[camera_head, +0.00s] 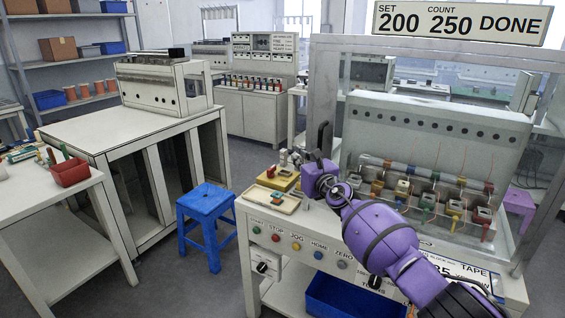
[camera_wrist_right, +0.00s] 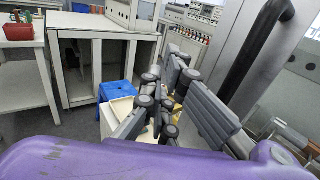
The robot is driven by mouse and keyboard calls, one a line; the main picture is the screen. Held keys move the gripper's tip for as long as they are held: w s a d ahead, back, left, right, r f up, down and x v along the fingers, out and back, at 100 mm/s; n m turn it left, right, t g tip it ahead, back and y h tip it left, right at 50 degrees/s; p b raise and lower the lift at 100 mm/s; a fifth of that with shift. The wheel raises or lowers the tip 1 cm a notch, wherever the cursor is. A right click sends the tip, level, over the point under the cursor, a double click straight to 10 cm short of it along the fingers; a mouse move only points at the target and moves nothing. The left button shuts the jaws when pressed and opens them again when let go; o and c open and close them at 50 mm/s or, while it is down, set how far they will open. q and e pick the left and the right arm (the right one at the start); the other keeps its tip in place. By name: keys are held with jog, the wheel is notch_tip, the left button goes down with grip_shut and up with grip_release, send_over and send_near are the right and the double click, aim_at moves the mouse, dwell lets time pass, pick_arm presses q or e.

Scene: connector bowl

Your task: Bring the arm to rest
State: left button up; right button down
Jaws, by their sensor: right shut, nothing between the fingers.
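My right arm (camera_head: 375,235) is purple with dark joint bands. It reaches in from the lower right over the front of the machine bench. My right gripper (camera_head: 291,158) is small and partly hidden by the wrist, above the left end of the bench near a yellow block (camera_head: 277,181). In the right wrist view its grey fingers (camera_wrist_right: 163,105) show up close, shut with nothing held. My left gripper is in neither view.
A small tray (camera_head: 272,201) lies on the bench (camera_head: 345,255) below the gripper. A dark upright handle (camera_head: 324,137) stands close to the wrist. The glass-fronted machine (camera_head: 430,125) is behind the arm. A blue stool (camera_head: 205,205) stands left of the bench, with open floor around it.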

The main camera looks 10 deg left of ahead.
jog(key=s+a+r+m+t+p, duration=0.2)
jog(key=s+a+r+m+p, duration=0.15)
jog(key=s+m, duration=0.75)
jog(key=s+d+f+m+g+h, duration=0.1)
jog(key=s+d+f+m+h, duration=0.1)
jog(key=s+d+f+m, duration=0.55)
jog(key=s+d+f+m+g+h, duration=0.1)
jog(key=s+d+f+m+h, duration=0.3)
jog(key=s+f+m, duration=0.6)
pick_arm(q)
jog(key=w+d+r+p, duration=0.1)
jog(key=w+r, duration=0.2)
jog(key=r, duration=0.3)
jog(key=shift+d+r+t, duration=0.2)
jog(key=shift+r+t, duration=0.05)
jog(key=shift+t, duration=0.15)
pick_arm(e)
jog(key=s+d+f+m+g+h, duration=0.1)
jog(key=s+d+f+m, duration=0.3)
jog(key=s, duration=0.9)
jog(key=s+d+f+m+g+h, duration=0.1)
jog(key=s+d+f+m+g, duration=0.2)
jog(key=s, duration=1)
jog(key=s+d+f+m+g, duration=0.2)
jog(key=s+d+f+m, duration=0.4)
jog(key=s+d+f, duration=0.5)
notch_tip(320, 180, down, 4)
jog(key=shift+s+r+g+h, duration=0.15)
jog(key=shift+s+g+h, duration=0.25)
jog(key=shift+s, duration=0.85)
